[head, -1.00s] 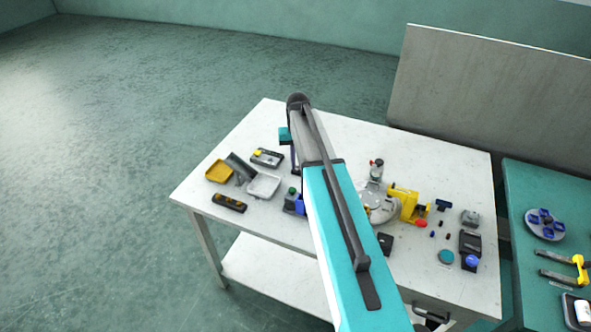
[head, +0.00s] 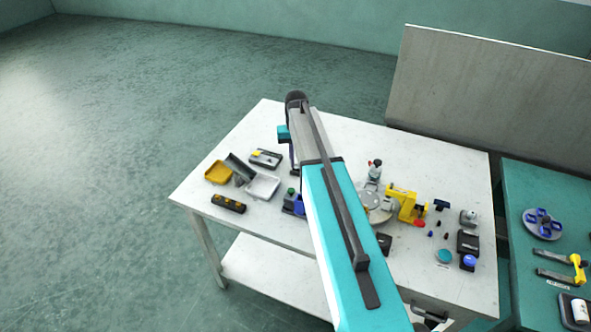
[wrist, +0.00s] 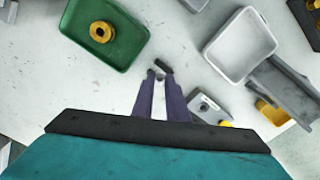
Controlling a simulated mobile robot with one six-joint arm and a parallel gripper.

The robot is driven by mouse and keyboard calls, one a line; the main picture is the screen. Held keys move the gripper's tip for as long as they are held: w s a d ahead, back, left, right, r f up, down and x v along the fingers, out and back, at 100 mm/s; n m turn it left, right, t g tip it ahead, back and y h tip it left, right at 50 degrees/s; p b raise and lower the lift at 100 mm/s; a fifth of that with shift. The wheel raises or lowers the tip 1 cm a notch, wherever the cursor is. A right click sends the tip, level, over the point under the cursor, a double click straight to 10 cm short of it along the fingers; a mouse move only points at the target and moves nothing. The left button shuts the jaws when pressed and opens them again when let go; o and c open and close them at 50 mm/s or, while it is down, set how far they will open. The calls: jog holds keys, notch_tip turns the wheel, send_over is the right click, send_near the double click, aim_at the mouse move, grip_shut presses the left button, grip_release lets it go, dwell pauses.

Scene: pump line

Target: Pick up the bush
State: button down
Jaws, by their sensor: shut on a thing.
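My gripper (wrist: 160,76) has its two purple fingers close together in the wrist view, shut on a small dark grey piece (wrist: 163,66) at the fingertips. I cannot tell for sure whether this piece is the bush. A brass-coloured ring (wrist: 102,32) lies in a green tray (wrist: 132,38), up and to the left of the fingertips and apart from them. In the head view my arm hides the fingertips, the held piece and the green tray.
A white tray (head: 262,187), a yellow tray (head: 217,172) and a grey device with a yellow part (head: 265,159) stand on the white table (head: 330,130). A yellow fixture (head: 405,203) and several small parts lie to the right. A green bench (head: 530,185) adjoins.

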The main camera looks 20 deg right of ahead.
aim_at(296, 165)
jog(key=shift+r+p, duration=1)
jog(key=shift+r, duration=0.9)
